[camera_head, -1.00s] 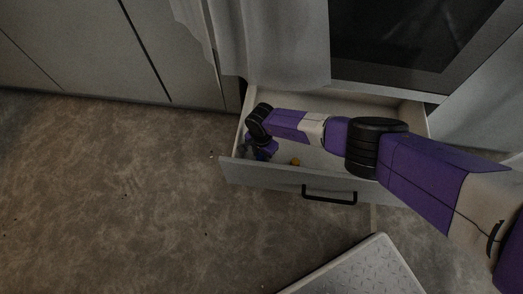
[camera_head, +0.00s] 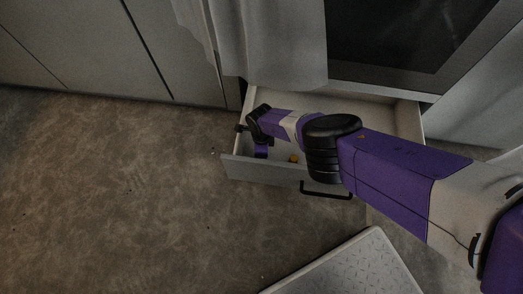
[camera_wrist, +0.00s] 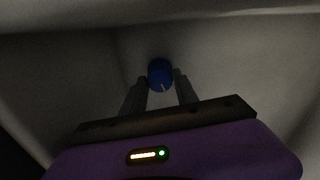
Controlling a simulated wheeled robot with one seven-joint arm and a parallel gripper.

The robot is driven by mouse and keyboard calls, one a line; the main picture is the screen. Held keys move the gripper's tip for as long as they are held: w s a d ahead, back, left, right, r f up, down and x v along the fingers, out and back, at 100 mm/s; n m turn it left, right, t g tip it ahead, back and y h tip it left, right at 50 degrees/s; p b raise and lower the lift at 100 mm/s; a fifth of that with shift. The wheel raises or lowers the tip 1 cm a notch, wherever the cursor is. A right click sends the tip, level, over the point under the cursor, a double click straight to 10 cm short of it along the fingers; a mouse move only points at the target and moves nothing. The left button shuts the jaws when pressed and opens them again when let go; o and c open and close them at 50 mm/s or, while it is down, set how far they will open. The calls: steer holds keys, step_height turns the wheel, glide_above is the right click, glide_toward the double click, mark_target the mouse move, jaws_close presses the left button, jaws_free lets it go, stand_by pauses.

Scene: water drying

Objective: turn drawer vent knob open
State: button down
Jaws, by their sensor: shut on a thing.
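A blue round knob (camera_wrist: 160,74) with a small white mark shows in the wrist view, on a pale surface inside the drawer. My gripper (camera_wrist: 160,80) has its two fingers on either side of the knob and is shut on it. The white mark points down and slightly right. In the head view the drawer (camera_head: 240,168) is pulled out, and my arm reaches into its left end. The knob and fingertips are hidden there behind my wrist.
A small yellow thing (camera_head: 294,158) lies in the drawer. The black drawer handle (camera_head: 326,194) is on its front. A grey cloth (camera_head: 285,50) hangs above the drawer. A pale patterned panel (camera_head: 350,265) lies at the bottom. The floor at left is clear.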

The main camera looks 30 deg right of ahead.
steer(key=shift+m, duration=0.8)
steer(key=shift+a+m, duration=0.1)
steer(key=shift+m, duration=1.3)
steer(key=c, duration=0.9)
jaws_free()
steer(key=shift+c, duration=0.2)
step_height(320, 180, up, 8)
steer(key=p, duration=0.7)
steer(key=shift+f+p, duration=0.15)
steer(key=shift+p, duration=0.25)
